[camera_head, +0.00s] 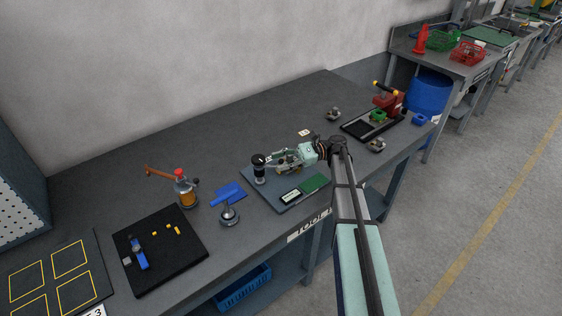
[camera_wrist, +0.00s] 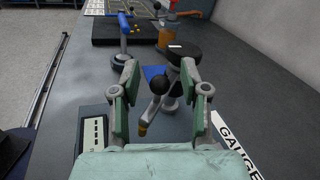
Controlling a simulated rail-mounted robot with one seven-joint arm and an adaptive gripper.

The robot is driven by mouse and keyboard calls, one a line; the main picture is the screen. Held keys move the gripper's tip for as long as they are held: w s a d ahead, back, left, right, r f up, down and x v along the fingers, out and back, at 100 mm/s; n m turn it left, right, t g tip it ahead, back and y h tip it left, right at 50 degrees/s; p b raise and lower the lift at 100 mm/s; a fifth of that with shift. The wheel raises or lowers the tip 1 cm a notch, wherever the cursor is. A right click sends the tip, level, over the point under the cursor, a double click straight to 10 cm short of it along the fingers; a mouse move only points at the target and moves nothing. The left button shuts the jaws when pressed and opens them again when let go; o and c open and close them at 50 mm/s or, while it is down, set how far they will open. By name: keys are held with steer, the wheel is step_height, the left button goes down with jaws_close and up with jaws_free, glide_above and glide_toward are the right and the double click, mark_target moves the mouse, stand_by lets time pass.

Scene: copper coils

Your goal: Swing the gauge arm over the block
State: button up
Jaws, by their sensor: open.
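The gauge stand (camera_head: 259,168) is a short upright post with a black cap on a grey plate (camera_head: 264,192). In the wrist view its black cap (camera_wrist: 178,50) is beyond my fingers. The gauge arm (camera_wrist: 153,107), with a black ball and a brass-coloured tip, slants down to the left between my fingers. My gripper (camera_head: 275,160) is open just right of the post, over the plate; its two fingers (camera_wrist: 159,75) stand on either side of the arm. I cannot tell whether they touch it. A small brownish shape under my gripper may be the block; it is mostly hidden.
A blue piece (camera_head: 230,192), a round-based stand (camera_head: 229,214) and an orange-bodied tool (camera_head: 186,193) are to the left. A black tray (camera_head: 371,125) is right.

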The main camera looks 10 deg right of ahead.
step_height(320, 180, up, 10)
stand_by(0.5)
